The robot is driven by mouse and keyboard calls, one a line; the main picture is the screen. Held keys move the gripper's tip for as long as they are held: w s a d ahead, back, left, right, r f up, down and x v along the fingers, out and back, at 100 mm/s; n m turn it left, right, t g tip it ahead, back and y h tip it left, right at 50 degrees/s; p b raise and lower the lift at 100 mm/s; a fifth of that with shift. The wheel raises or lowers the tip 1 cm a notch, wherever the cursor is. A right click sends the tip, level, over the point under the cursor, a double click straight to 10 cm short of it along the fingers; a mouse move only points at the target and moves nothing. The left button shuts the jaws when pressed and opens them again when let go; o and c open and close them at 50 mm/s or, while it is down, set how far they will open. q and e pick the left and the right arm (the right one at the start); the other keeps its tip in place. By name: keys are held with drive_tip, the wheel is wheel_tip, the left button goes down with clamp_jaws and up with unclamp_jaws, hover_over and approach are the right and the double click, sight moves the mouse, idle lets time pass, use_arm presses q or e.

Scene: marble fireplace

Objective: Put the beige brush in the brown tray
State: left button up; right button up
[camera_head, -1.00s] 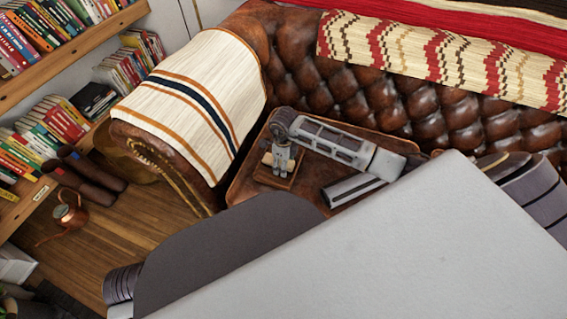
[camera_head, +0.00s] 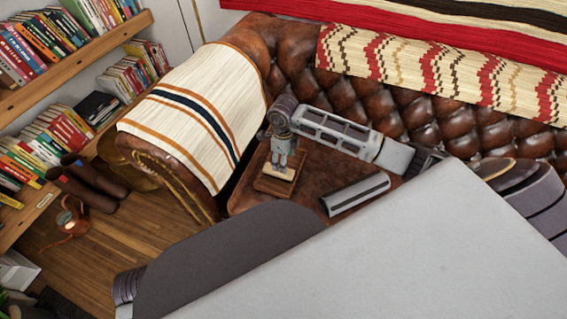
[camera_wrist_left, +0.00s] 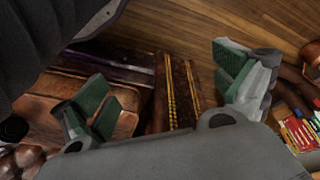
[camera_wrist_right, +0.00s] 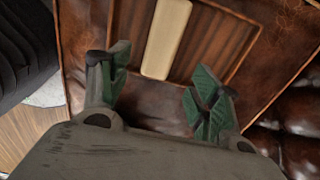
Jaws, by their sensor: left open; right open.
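The brown tray (camera_head: 262,186) rests on the leather seat. The beige brush (camera_wrist_right: 166,38) lies on the tray's ridged floor in the right wrist view, as a pale smooth bar. In the head view the brush (camera_head: 277,172) is partly hidden under my right gripper (camera_head: 283,160). My right gripper also shows in the right wrist view (camera_wrist_right: 155,88), with its green-padded fingers apart and empty, just short of the brush's near end. My left gripper (camera_wrist_left: 168,92) is open and empty in the left wrist view, above the sofa's side. It is hidden in the head view.
The sofa arm with a striped cloth (camera_head: 190,115) rises left of the tray. The tufted sofa back (camera_head: 350,90) stands behind. A bookshelf (camera_head: 75,75) and a copper watering can (camera_head: 72,215) are at the left. My own grey body hides much of the lower right.

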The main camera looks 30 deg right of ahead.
use_arm(q)
drive_tip(key=shift+w+a+f+p, duration=0.2)
drive_tip(key=shift+f+p, duration=0.1)
drive_tip(key=shift+f, duration=0.35)
use_arm(e)
wheel_tip(320, 180, up, 3)
drive_tip(key=shift+f, duration=0.1)
use_arm(q)
drive_tip(key=shift+s+d, duration=0.15)
drive_tip(key=shift+s, duration=0.1)
use_arm(e)
drive_tip(key=shift+s, duration=0.1)
